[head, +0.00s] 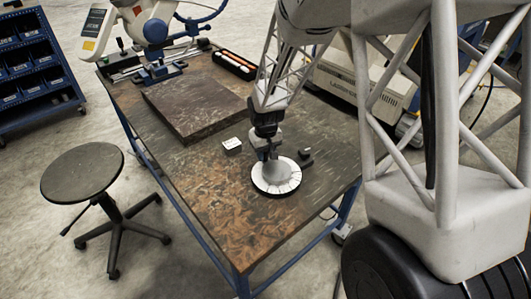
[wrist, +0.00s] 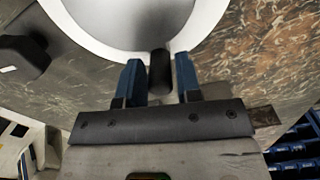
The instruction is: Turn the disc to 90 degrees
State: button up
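The disc (head: 283,184) lies flat on the workbench, with a grey centre and a white rim that bears dark marks. It also fills the top of the wrist view (wrist: 130,18). A short black peg (wrist: 160,72) stands at the disc's near edge in the wrist view. My gripper (wrist: 158,78) has its two blue fingers apart, one on each side of the peg, with a visible gap on both sides. In the head view my gripper (head: 268,153) is over the disc's far edge and hides part of it. The peg cannot be made out there.
A small black block (head: 306,156) is close to the disc on the right. A small pale box (head: 232,145) sits to the left. A thick dark slab (head: 196,107) lies farther back on the workbench (head: 235,225). The bench's front part is clear. A stool (head: 82,175) stands left.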

grip_shut()
jog(key=shift+w+d, duration=0.1)
jog(key=d+m, duration=0.1)
jog(key=m, duration=0.1)
jog(key=w+m, duration=0.1)
jog(key=m, duration=0.1)
jog(key=shift+d, duration=0.35)
jog(key=m, duration=0.1)
jog(key=d+m, duration=0.1)
jog(key=m, duration=0.1)
jog(key=d+m, duration=0.1)
jog(key=shift+w+d+m, duration=0.2)
jog(key=shift+d+m, duration=0.05)
jog(key=shift+m, duration=0.05)
jog(key=m, duration=0.1)
jog(key=d+m, duration=0.1)
jog(key=m, duration=0.1)
jog(key=d+m, duration=0.1)
jog(key=shift+s+d+m, duration=0.2)
jog(key=shift+s+m, duration=0.1)
jog(key=m, duration=0.1)
jog(key=s+d+m, duration=0.1)
jog(key=m, duration=0.1)
jog(key=d+m, duration=0.1)
jog(key=shift+s+m, duration=0.25)
jog(key=shift+m, duration=0.05)
